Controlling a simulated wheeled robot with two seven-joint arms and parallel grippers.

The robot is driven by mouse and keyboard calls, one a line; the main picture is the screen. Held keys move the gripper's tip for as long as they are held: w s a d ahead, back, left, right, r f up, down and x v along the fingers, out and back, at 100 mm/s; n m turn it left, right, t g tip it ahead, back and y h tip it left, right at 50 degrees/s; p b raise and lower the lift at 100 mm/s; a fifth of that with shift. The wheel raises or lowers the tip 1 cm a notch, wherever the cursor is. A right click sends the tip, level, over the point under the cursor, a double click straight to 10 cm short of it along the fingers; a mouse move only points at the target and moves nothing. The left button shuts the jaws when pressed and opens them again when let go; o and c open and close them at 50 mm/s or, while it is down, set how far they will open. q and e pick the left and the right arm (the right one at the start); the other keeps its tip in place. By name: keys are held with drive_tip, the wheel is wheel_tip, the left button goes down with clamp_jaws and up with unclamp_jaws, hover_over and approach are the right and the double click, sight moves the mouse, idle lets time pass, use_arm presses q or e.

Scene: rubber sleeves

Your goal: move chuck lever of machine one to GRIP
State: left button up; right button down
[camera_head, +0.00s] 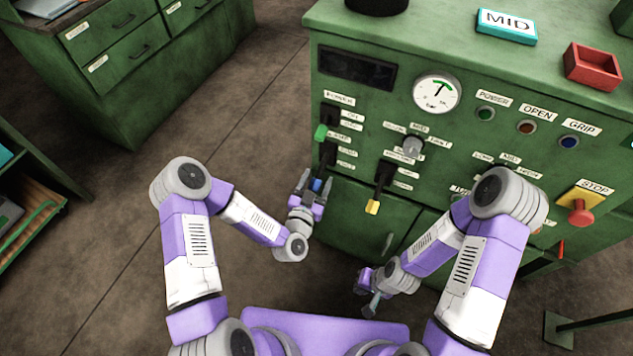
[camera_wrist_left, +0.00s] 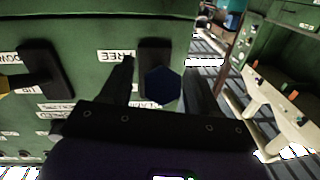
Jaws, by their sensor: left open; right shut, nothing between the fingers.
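The chuck lever's blue knob (camera_head: 317,185) is low on the left of the green machine's front panel. In the left wrist view the blue knob (camera_wrist_left: 162,85) sits in front of a black slot plate (camera_wrist_left: 156,52), with a FREE label (camera_wrist_left: 117,56) beside the plate's upper part. A lower label is partly hidden. My left gripper (camera_head: 314,188) is open, with one finger on each side of the knob. Contact cannot be told. My right gripper (camera_head: 369,303) is shut and empty, low in front of the machine.
A green-handled lever (camera_head: 321,131) is above the blue knob, and a yellow-handled lever (camera_head: 372,207) is to its right. A gauge (camera_head: 437,94), indicator lamps and a red stop button (camera_head: 581,212) are on the panel. Open floor (camera_head: 235,110) lies left of the machine.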

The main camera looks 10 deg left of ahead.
sight(319, 170)
use_arm(q)
drive_tip(key=shift+c, duration=0.2)
clamp_jaws()
drive_tip(key=r+g+p, duration=0.1)
drive_tip(key=g+p, duration=0.1)
drive_tip(key=p, duration=0.2)
drive_tip(key=r+g+y+p, duration=0.1)
drive_tip(key=r+p, duration=0.1)
drive_tip(key=p, duration=0.2)
drive_tip(key=s+r+g+p, duration=0.1)
drive_tip(key=g+p, duration=0.1)
drive_tip(key=p, duration=0.3)
drive_tip(key=shift+a+r+g, duration=0.15)
drive_tip(key=shift+r+g, duration=0.15)
drive_tip(key=shift+r+g+y+p, duration=0.15)
drive_tip(key=shift+g+y+p, duration=0.4)
drive_tip(key=shift+p, duration=0.6)
drive_tip(key=shift+o, duration=0.2)
unclamp_jaws()
drive_tip(key=v, duration=0.7)
drive_tip(key=shift+s+a+r+p, duration=0.15)
drive_tip(key=shift+r+p, duration=0.05)
drive_tip(key=shift+p, duration=0.25)
